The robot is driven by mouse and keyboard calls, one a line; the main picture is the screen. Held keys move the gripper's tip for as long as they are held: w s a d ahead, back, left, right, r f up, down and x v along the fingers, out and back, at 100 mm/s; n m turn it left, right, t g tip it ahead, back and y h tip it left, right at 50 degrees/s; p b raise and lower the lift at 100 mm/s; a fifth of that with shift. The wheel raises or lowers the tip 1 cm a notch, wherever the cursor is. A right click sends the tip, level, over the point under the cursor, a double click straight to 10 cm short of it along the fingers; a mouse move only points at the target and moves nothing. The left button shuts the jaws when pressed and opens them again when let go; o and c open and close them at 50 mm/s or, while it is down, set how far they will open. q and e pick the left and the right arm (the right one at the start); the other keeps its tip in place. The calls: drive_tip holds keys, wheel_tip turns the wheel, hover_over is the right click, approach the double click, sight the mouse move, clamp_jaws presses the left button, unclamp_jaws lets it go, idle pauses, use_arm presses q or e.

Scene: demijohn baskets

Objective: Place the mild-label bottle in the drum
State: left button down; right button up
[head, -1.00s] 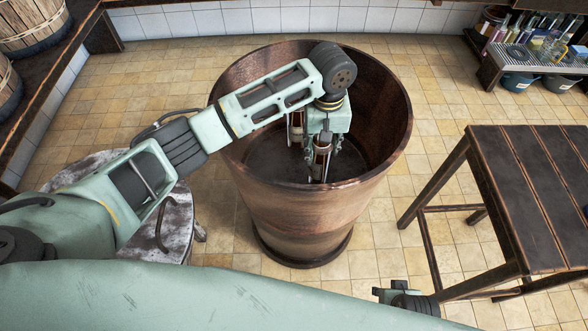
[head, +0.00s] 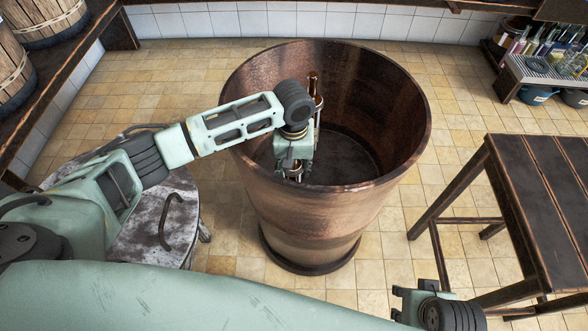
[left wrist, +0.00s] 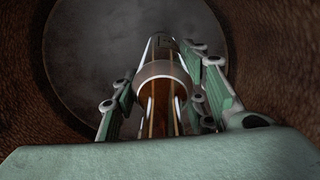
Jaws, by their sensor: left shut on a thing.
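The drum (head: 300,215) is a big brown open-topped tub standing on the tiled floor in the middle of the head view. My left gripper (head: 295,176) is inside its mouth and shut on a brown bottle. In the left wrist view the bottle (left wrist: 161,95) lies between my left fingers (left wrist: 160,108), with a pale band around it; its label cannot be read. The drum's dark floor (left wrist: 85,50) shows beyond. A slim brown, banded piece (head: 314,86) shows behind my wrist; I cannot tell whether it belongs to the held bottle. My right gripper (head: 405,300) is at the bottom right, away from the drum.
A round grey table (head: 150,225) stands left of the drum, under my left arm. A dark wooden table (head: 550,195) stands at the right. A rack with several bottles (head: 545,70) is at the back right.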

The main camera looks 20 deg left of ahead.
idle(0.3)
use_arm(q)
drive_tip(key=shift+f, duration=0.1)
drive_tip(key=c, duration=1)
unclamp_jaws()
drive_tip(key=shift+c, duration=0.2)
use_arm(e)
drive_tip(key=shift+f, duration=0.25)
use_arm(q)
wheel_tip(320, 180, up, 12)
drive_tip(key=p, duration=0.3)
use_arm(e)
wheel_tip(320, 180, down, 10)
drive_tip(key=s, duration=0.1)
drive_tip(key=shift+s+f+g, duration=0.2)
drive_tip(key=shift+f+g, duration=0.05)
drive_tip(key=shift+g, duration=0.05)
